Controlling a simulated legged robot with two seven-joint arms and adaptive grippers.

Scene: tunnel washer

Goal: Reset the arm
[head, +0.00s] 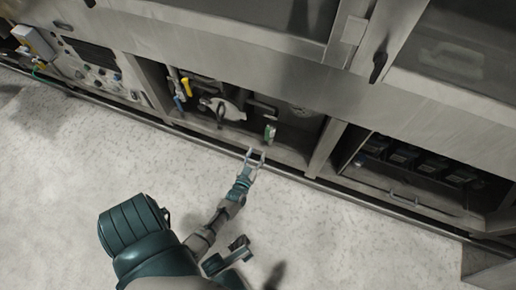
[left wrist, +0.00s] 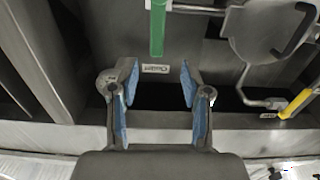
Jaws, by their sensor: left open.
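My left gripper (head: 255,157) is open and empty in the head view, at the end of my arm reaching toward the washer's lower front. In the left wrist view, its two blue-padded fingers (left wrist: 158,82) are spread apart with nothing between them. A green handle (head: 270,132) stands just beyond the fingertips, inside the open lower bay. The handle also shows in the left wrist view (left wrist: 157,28), above the fingers and apart from them. My right gripper cannot be made out in the head view.
The bay also holds a valve with a yellow handle (head: 187,86) and pipes. The yellow handle shows in the left wrist view (left wrist: 295,103). A dark compartment (head: 425,152) lies to the right, a control panel (head: 95,66) to the left. Pale floor (head: 370,245) is open in front.

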